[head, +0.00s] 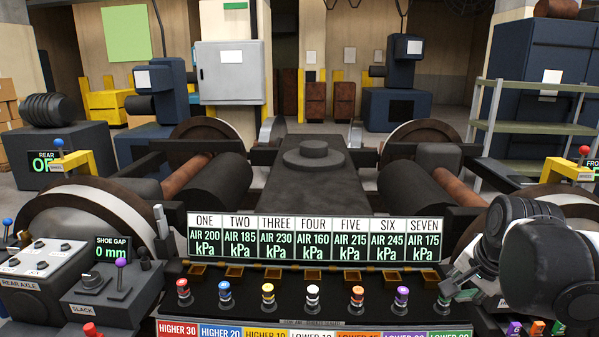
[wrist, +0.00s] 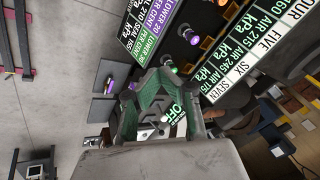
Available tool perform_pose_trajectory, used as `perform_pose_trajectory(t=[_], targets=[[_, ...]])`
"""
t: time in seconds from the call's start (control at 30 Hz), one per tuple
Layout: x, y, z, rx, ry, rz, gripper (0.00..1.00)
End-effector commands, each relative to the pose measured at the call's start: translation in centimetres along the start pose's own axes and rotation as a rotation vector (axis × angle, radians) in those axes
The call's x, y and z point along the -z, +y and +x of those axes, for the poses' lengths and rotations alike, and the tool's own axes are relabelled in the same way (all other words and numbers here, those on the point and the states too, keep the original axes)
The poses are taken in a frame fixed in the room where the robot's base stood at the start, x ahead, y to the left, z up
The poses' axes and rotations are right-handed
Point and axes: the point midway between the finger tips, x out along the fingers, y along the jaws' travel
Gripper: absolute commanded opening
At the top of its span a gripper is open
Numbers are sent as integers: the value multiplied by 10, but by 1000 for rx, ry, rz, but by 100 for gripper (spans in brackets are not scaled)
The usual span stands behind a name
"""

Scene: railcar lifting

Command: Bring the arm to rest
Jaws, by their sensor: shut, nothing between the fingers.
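My arm (head: 535,255) reaches in from the right side of the head view, over the right end of the control panel. My gripper (head: 452,287) is near the SEVEN station and its green knob (head: 444,304), partly hidden by the arm's dark wrist. In the wrist view my gripper (wrist: 160,82) shows grey links and green inner parts, with its fingers together and nothing held. I cannot tell whether it touches the panel.
The panel has a row of readouts (head: 313,238) labelled ONE to SEVEN and coloured knobs, including a white one (head: 313,297). A SHOE GAP box (head: 112,248) reads 0 mm at left. A wheeled truck frame (head: 312,185) stands behind. A shelf (head: 530,128) stands at right.

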Motion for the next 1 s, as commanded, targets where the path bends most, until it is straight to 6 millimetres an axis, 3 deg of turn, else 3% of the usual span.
perform_pose_trajectory(t=[0.2, 0.5, 0.7, 1.0], targets=[[-60, -10, -41, 55, 28, -348, 0], [-126, -5, -76, 124, 85, -790, 0], [-146, -1, -83, 147, 113, -946, 0], [-149, 0, -84, 150, 117, -969, 0]])
